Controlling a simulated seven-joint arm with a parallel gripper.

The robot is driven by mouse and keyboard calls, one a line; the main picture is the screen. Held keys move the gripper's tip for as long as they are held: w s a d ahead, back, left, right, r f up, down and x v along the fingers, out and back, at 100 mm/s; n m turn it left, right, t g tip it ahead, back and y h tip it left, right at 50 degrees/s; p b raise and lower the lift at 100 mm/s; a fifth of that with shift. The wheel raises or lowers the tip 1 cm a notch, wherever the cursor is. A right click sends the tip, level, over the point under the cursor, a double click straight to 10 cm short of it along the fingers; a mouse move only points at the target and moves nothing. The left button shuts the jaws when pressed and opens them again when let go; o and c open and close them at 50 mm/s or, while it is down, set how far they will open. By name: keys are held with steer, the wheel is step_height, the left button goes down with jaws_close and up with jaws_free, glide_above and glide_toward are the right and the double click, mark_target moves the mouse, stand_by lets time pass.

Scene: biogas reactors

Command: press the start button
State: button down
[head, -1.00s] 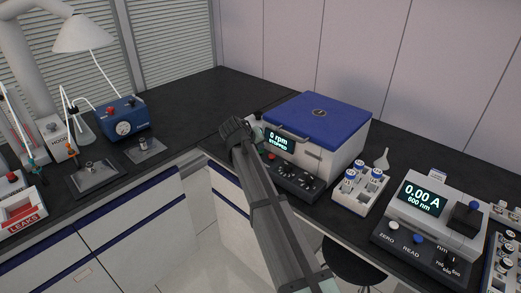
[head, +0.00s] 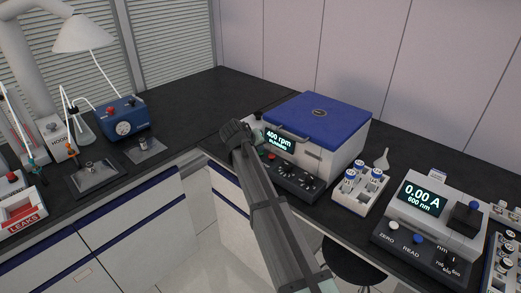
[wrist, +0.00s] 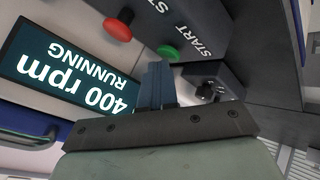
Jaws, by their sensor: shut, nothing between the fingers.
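The centrifuge (head: 335,148) is a white box with a closed blue lid. Its display (head: 279,141) reads 400 rpm RUNNING; the wrist view shows this display (wrist: 65,75) upside down. In the wrist view, the green start button (wrist: 167,53) sits beside the START label, with a red button (wrist: 118,27) to its left. My gripper (wrist: 157,68) is shut and empty, its fingertips right at the green button's lower edge in the picture. I cannot tell whether they touch it. In the head view my arm hides the fingertips and the green button.
A tube rack (head: 360,191) stands right of the centrifuge, then a spectrophotometer (head: 437,222) reading 0.00 A. A blue pump box (head: 122,119) and a hotplate (head: 93,177) are on the left bench. The dark benchtop (head: 190,98) behind is clear.

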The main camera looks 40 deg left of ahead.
steer(key=shift+r, duration=1.3)
steer(key=shift+r, duration=0.1)
steer(key=shift+r, duration=2.45)
